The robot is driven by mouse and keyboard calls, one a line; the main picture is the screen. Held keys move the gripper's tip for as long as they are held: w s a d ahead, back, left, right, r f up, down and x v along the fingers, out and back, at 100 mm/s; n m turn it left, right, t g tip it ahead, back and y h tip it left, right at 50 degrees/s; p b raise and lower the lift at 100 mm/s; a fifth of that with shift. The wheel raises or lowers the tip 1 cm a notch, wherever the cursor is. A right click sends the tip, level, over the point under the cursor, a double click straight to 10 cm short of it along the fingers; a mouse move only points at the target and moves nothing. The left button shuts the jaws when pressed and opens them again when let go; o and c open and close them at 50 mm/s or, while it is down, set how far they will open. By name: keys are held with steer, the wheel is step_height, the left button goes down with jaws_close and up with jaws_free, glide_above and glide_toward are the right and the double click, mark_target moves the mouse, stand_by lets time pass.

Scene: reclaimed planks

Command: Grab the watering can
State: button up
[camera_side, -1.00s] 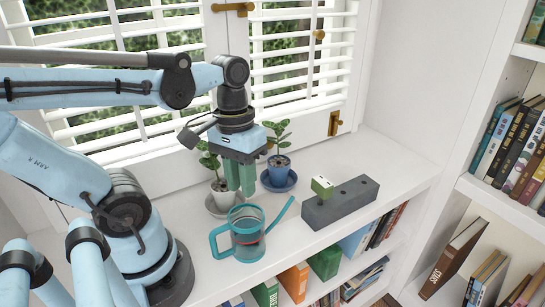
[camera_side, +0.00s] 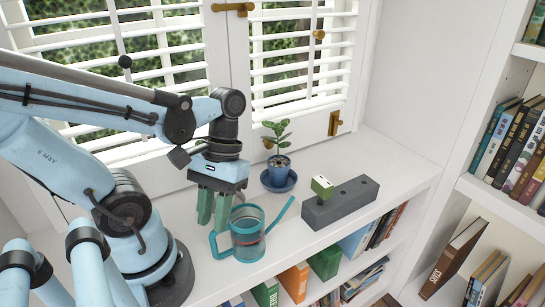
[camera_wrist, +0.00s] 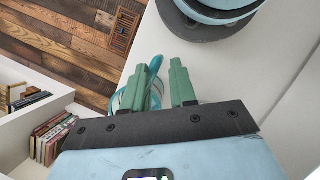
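The watering can (camera_side: 262,248) is see-through with a teal rim, base and handle. It stands upright on the white shelf top, its spout pointing up to the right and its handle on the left. My gripper (camera_side: 213,215) points down just left of and behind the can, close to the handle side. Its two green fingers are apart with nothing visibly held. In the wrist view my gripper (camera_wrist: 160,88) shows a gap between the fingers. The teal can (camera_wrist: 154,68) shows there beside and behind the left finger, mostly hidden. I cannot tell whether a finger touches it.
A plant in a blue pot (camera_side: 279,164) stands on a saucer behind the can. The shelf's front edge is close to the can. The window blinds (camera_side: 300,60) are behind.

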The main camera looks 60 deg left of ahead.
steer(key=shift+x, duration=2.6)
steer(key=shift+w+d, duration=0.1)
steer(key=shift+w, duration=0.1)
steer(key=shift+c, duration=0.2)
jaws_close()
